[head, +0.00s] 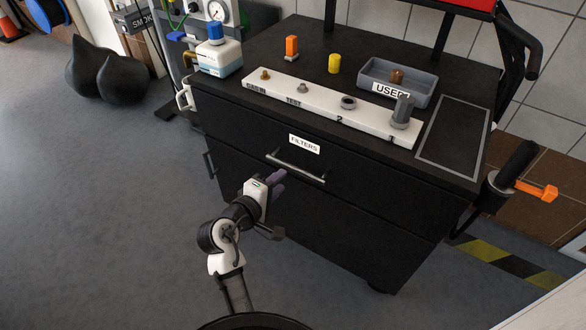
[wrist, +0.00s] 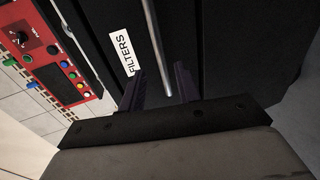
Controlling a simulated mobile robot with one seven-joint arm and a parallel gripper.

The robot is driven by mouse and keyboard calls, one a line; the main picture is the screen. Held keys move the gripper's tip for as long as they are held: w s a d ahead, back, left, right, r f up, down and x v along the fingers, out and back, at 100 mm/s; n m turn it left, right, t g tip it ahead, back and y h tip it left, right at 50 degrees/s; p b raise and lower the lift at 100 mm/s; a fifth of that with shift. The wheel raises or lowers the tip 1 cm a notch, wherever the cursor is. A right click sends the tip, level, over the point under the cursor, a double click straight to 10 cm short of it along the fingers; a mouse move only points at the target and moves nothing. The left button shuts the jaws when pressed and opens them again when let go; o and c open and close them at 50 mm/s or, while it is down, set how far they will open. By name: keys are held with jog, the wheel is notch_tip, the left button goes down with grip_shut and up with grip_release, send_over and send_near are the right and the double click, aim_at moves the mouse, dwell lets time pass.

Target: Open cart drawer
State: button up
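The black cart (head: 330,215) has a drawer (head: 350,172) with a white FILTERS label (head: 304,144) and a silver bar handle (head: 296,167). The drawer looks shut, its front flush with the cart. My gripper (head: 281,180) is in front of the drawer, just below and left of the handle's middle in the head view. In the wrist view the handle (wrist: 155,45) runs down from the top to a point between the purple fingers (wrist: 160,85) of my gripper. The fingers are apart and do not appear to touch the handle. The FILTERS label (wrist: 124,53) also shows there.
On the cart top stand a white strip with fittings (head: 330,108), a grey USED tray (head: 396,82), an orange piece (head: 291,47), a yellow piece (head: 334,63) and a white blue-capped bottle (head: 218,55). An orange-handled part (head: 535,190) juts out at the right. The floor (head: 110,230) at the left is clear.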

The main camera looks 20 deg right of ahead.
aim_at(293, 170)
jog(key=x, duration=0.8)
jog(key=shift+w+d, duration=0.15)
jog(key=shift+d, duration=0.05)
grip_shut()
